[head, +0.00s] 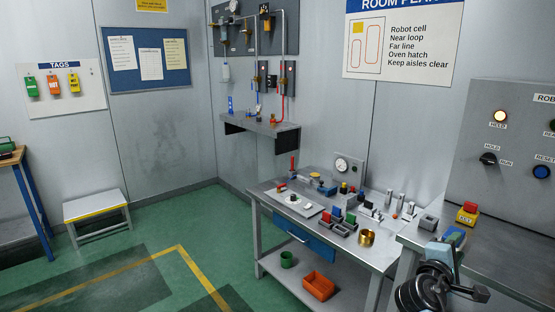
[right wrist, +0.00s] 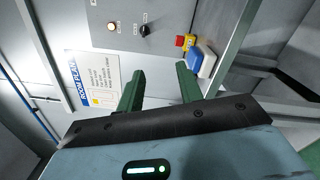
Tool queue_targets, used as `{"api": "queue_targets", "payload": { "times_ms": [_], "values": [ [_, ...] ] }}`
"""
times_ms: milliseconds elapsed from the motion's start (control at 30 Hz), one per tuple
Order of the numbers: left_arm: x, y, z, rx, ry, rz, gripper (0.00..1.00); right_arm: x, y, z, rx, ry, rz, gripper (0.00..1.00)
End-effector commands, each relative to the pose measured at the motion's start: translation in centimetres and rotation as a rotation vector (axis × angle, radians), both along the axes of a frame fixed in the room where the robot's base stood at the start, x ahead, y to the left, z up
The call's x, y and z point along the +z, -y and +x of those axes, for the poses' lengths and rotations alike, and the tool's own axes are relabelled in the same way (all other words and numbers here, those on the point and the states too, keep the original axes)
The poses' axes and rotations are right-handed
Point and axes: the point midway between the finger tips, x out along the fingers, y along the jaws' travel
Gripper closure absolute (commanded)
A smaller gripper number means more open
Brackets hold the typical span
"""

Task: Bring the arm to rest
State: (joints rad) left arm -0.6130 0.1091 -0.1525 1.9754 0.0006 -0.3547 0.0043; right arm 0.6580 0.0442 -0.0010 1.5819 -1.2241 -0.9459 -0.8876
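My right arm comes in at the lower right of the head view, with its dark wrist and gripper (head: 440,262) in front of the bench on the right. In the right wrist view the two green fingers of this gripper (right wrist: 160,78) stand well apart with nothing between them. No object is held. The fingertips are hard to make out in the head view. My left gripper is not in view.
The workbench (head: 262,192) holds several small parts and a brass cup (head: 367,237).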

Motion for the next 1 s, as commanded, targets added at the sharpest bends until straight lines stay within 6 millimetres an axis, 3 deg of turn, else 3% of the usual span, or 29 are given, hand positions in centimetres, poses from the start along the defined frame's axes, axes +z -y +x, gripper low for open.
{"api": "queue_targets", "payload": {
  "times_ms": [200,467,767,1000],
  "values": [
    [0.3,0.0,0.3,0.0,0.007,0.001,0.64,-5.1,5.2,-0.8,-0.032,-0.18,-0.169,0.64],
    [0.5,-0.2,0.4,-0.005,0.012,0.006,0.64,-9.5,11.1,-2.7,-0.063,-0.348,-0.311,0.64],
    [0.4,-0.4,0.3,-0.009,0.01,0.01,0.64,-13.4,8.0,0.0,0.15,-0.131,0.128,0.64],
    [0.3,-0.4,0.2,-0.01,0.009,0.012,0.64,-15.8,3.7,2.3,0.323,0.135,0.659,0.64]
  ]
}}
